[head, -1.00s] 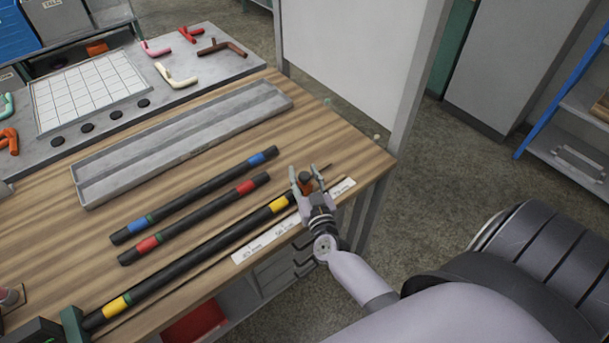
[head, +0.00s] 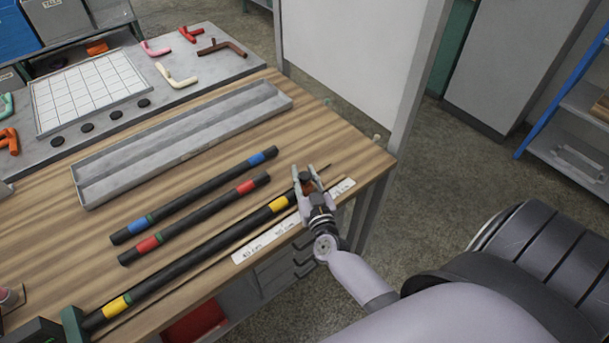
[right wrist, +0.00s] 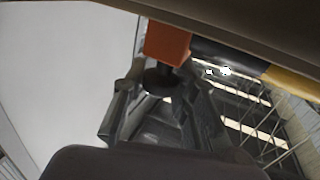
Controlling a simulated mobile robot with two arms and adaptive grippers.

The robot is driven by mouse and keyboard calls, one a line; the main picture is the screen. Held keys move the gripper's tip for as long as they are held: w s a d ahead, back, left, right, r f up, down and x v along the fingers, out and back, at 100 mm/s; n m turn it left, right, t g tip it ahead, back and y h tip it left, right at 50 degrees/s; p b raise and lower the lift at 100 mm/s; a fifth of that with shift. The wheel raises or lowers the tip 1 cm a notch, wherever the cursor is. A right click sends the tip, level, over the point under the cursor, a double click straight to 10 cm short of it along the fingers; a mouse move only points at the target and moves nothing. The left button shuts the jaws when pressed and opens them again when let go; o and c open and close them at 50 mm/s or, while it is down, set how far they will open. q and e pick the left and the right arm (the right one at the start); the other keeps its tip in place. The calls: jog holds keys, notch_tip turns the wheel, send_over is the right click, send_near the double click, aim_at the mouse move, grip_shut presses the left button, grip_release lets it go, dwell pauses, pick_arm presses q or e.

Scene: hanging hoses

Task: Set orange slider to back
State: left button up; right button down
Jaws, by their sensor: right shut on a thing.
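The orange slider (head: 309,187) sits near the right end of a thin dark rail along the table's front edge. It has a dark knob, and most of it is hidden by my right gripper (head: 311,177). The fingers of that gripper are around the knob and shut on it. In the right wrist view the orange block (right wrist: 168,42) shows at the top, with the dark knob between the fingers (right wrist: 160,85). My left gripper is not in view.
Black hoses with blue (head: 189,198), red (head: 190,221) and yellow bands (head: 190,262) lie beside the rail. White label strips (head: 262,240) line the front edge. A grey tray (head: 180,150) lies behind. A pale panel (head: 350,60) stands beyond the table.

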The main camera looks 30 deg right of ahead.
jog(key=d, duration=1)
jog(key=shift+w, duration=0.4)
jog(key=shift+d, duration=0.15)
jog(key=shift+r, duration=0.1)
jog(key=c, duration=1.3)
grip_release()
jog(key=shift+d, duration=0.15)
jog(key=shift+s+a, duration=0.2)
jog(key=v, duration=1.1)
jog(key=shift+s, duration=0.3)
